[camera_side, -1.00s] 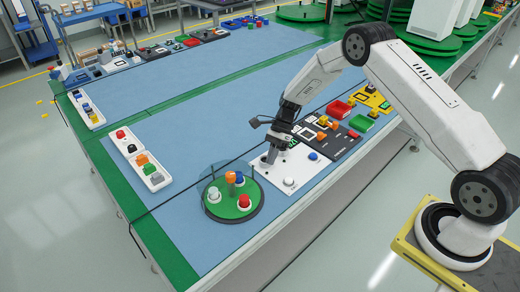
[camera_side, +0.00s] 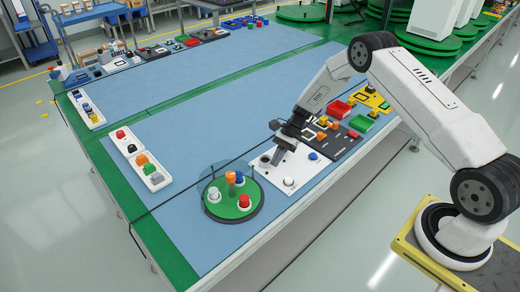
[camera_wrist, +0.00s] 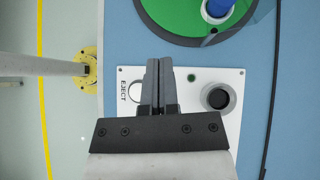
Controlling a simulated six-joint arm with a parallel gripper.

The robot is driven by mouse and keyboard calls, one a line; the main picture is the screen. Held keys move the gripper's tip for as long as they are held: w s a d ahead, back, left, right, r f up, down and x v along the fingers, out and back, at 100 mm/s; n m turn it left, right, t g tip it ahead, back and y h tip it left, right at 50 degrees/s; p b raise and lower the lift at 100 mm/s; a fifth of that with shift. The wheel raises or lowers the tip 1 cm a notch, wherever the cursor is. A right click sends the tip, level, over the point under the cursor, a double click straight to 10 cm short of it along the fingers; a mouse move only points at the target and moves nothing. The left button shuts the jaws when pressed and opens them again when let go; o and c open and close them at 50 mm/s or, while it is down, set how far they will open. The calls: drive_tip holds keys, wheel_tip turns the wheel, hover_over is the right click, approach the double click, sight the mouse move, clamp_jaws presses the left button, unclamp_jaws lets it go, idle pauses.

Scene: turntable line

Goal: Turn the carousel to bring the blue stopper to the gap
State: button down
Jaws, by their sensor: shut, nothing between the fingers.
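The carousel is a green disc with a dark rim (camera_side: 224,218), left of my gripper in the side view. Its edge shows at the top of the wrist view (camera_wrist: 165,12). The blue stopper (camera_side: 240,178) is at the back of the disc, partly behind the orange centre piece (camera_side: 230,178). It also shows in the wrist view (camera_wrist: 219,7), cut off by the frame, in a white holder. I cannot make out the guard's gap. My gripper (camera_side: 277,161) is shut and empty, over the white panel (camera_side: 302,168). In the wrist view its fingers (camera_wrist: 158,68) are together.
The panel holds a white button (camera_side: 288,182) near its EJECT label and a dark-ringed round part (camera_wrist: 218,97). A red-topped piece (camera_side: 244,201) and a white piece (camera_side: 213,194) stand on the disc. A clear guard (camera_side: 208,177) rises behind it.

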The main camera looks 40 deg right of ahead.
sight(255, 197)
drive_tip(key=x, duration=0.8)
drive_tip(key=shift+a+f, duration=0.2)
drive_tip(key=shift+a, duration=0.05)
drive_tip(key=shift+s+a, duration=0.15)
drive_tip(key=shift+a, duration=0.95)
drive_tip(key=shift+s+a, duration=0.1)
drive_tip(key=shift+a, duration=0.8)
